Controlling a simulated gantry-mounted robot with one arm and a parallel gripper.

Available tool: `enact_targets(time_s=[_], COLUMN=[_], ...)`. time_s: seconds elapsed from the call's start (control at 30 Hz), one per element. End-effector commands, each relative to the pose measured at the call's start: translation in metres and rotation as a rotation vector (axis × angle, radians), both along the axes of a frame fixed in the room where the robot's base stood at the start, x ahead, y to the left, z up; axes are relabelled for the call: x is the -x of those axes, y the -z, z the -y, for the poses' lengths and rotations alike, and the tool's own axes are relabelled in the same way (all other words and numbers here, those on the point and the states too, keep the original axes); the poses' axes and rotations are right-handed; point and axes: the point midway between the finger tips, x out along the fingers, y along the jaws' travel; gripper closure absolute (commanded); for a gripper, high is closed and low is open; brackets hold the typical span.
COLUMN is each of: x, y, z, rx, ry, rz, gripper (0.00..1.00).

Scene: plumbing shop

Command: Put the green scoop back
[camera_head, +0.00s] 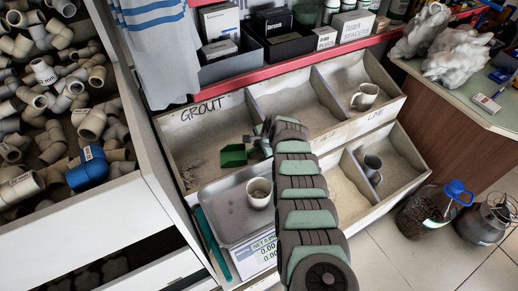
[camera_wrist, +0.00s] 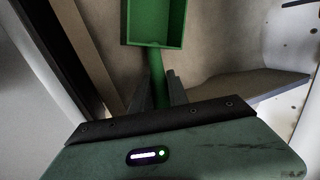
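The green scoop (camera_head: 233,155) shows in the head view over the left compartment, marked GROUT, of the divided bin. In the wrist view the green scoop (camera_wrist: 157,22) has its square pan away from me and its handle running back between my fingers. My gripper (camera_wrist: 160,82) has its two fingers close on both sides of the handle and looks shut on it. In the head view my gripper (camera_head: 260,141) is at the scoop's right, partly hidden by my arm. I cannot tell whether the pan touches the grout (camera_head: 205,147).
A scale tray (camera_head: 225,222) with a pale cup (camera_head: 259,192) stands in front. A beige mug (camera_head: 364,96) and a grey mug (camera_head: 372,168) sit in right-hand compartments. Boxes line the red-edged shelf (camera_head: 285,60) behind. Pipe fittings (camera_head: 60,100) fill the left drawer.

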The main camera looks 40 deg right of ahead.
Motion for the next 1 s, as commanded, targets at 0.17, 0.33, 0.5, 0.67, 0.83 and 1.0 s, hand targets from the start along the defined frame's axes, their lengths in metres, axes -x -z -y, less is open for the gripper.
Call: enact_targets(time_s=[0.17, 0.33, 0.5, 0.67, 0.83, 1.0], x=[0.000, 0.000, 0.000, 0.002, 0.009, 0.016], y=[-0.001, 0.000, -0.001, -0.009, -0.023, -0.039], z=[0.000, 0.000, 0.000, 0.000, -0.001, -0.002], rx=[0.000, 0.000, 0.000, 0.000, -0.001, 0.000], ry=[0.000, 0.000, 0.000, 0.000, 0.001, 0.002], rz=[0.000, 0.000, 0.000, -0.001, -0.002, 0.001], gripper=[0.65, 0.58, 0.58, 0.58, 0.58, 0.58])
